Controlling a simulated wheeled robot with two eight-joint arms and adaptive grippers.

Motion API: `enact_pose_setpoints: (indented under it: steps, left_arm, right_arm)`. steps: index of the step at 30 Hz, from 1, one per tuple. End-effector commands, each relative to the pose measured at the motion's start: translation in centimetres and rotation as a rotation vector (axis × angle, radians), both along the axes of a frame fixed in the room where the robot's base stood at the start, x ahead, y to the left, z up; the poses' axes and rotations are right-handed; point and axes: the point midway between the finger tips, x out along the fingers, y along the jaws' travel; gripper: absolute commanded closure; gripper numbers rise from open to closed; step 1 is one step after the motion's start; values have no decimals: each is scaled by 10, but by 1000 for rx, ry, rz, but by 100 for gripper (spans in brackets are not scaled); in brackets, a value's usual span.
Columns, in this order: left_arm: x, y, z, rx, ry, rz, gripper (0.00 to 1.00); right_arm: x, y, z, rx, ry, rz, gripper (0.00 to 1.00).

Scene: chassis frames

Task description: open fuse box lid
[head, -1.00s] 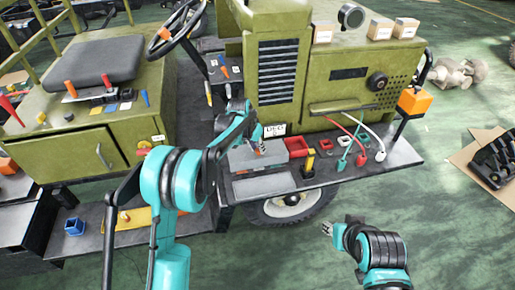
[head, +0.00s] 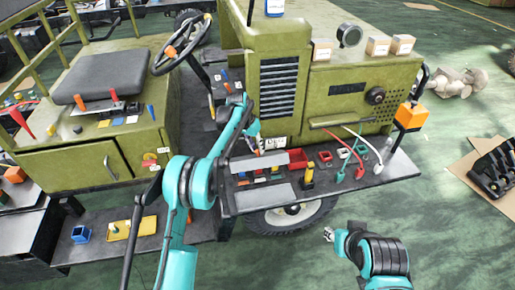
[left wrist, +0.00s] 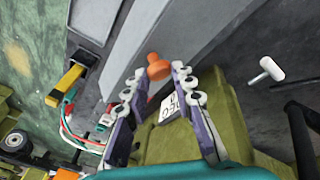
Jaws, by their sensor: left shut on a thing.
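The fuse box lid (head: 258,163) is a grey panel on the side shelf of the green vehicle, and it stands tilted up. Coloured fuses (head: 260,177) show in the box in front of it. My left gripper (head: 257,143) is at the lid's upper edge, shut on its orange knob. In the left wrist view the orange knob (left wrist: 157,67) sits between the fingertips, with the grey lid (left wrist: 138,45) beyond it. My right gripper (head: 329,234) hangs over the floor, away from the box; its finger gap is too small to judge.
A red tray (head: 297,158), a yellow-and-black tool (head: 308,177) and red and white cables (head: 360,172) lie on the shelf right of the box. The vehicle's grille (head: 279,88) rises behind.

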Motion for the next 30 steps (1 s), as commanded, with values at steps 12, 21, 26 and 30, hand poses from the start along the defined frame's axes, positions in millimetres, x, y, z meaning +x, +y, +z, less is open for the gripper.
enact_pose_setpoints:
  steps: [12, 21, 26, 30]
  left_arm:
    - [3, 7, -3, 8, -7, 7, 65]
    - [2, 4, -2, 5, -4, 4, 54]
    - [1, 3, -1, 4, -3, 2, 54]
    - [0, 5, 9, 4, -2, 3, 54]
  right_arm:
    - [0, 0, 0, 0, 0, 0, 66]
    - [0, 0, 0, 0, 0, 0, 66]
    - [0, 0, 0, 0, 0, 0, 66]
    - [0, 0, 0, 0, 0, 0, 66]
